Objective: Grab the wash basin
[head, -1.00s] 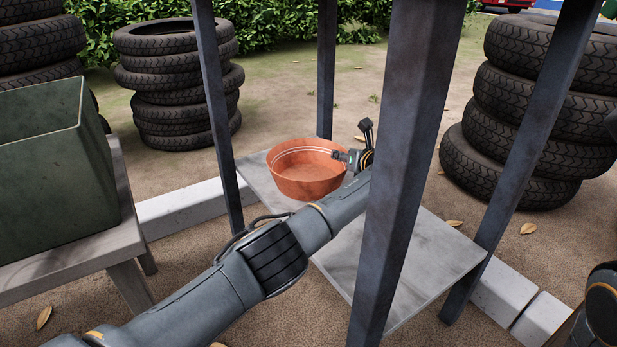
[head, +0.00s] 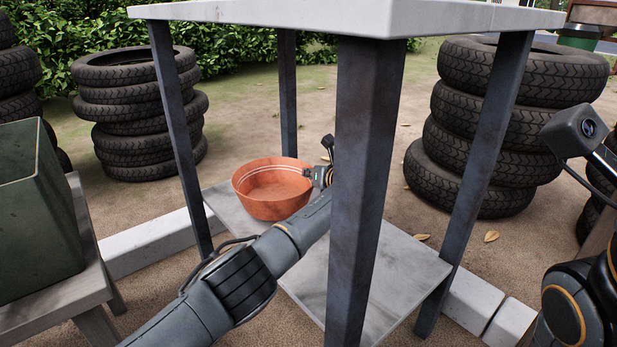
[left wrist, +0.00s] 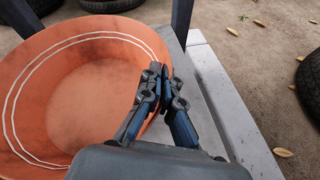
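The orange wash basin (head: 270,193), round with pale lines inside its rim, is at the lower shelf (head: 400,265) of a metal-legged stand. I cannot tell if its base touches the shelf. My left gripper (head: 318,177) reaches between the legs to the basin's right side. In the left wrist view the basin (left wrist: 85,90) fills the left, and my left gripper (left wrist: 162,78) has one finger inside the rim and one outside, closed on it. My right arm shows at the right edge of the head view, but its fingers are out of frame.
The stand's pale top (head: 440,18) is above the shelf, and a dark front leg (head: 362,190) stands beside my left forearm. A green bin (head: 35,210) sits on a bench at left. Tyre stacks stand behind left (head: 140,115) and right (head: 480,130).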

